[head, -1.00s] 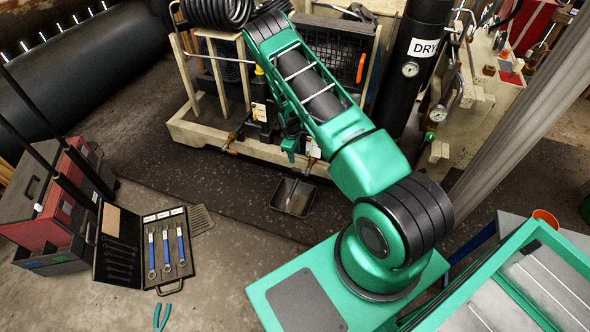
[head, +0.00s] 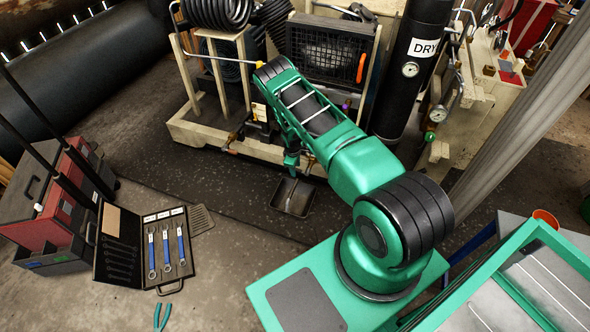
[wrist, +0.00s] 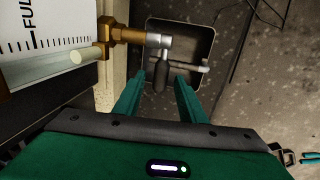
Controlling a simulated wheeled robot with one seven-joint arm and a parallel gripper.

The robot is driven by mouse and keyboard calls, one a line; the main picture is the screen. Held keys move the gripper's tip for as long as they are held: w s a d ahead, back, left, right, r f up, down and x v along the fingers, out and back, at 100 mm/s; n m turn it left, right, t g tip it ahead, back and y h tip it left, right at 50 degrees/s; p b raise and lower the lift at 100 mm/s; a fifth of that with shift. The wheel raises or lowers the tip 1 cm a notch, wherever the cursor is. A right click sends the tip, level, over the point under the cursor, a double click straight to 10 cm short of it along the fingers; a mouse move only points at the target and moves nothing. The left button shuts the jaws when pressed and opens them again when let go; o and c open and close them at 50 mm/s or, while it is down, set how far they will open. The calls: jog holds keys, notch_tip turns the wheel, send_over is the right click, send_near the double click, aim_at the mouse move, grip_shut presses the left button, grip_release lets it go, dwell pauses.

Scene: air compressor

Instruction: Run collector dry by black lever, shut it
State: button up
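The black lever (wrist: 161,76) sits on a small valve at the end of a brass fitting (wrist: 127,35) in the wrist view. A grey spout (wrist: 190,67) points right from the valve. My gripper (wrist: 161,78) is open, with one finger on each side of the lever's free end. I cannot tell whether either finger touches it. A sight tube (wrist: 60,62) and a white scale (wrist: 45,30) marked "FULL" are at the left, probably on the collector. In the head view my gripper (head: 291,160) is low at the compressor frame, and my arm hides the valve.
A dark metal pan (head: 293,197) lies on the floor under the valve; it also shows in the wrist view (wrist: 197,35). The pale compressor frame (head: 200,135) stands close behind. An open wrench case (head: 140,250) and red toolbox (head: 55,205) are at left.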

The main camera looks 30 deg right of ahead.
jog(key=shift+f, duration=0.15)
grip_shut()
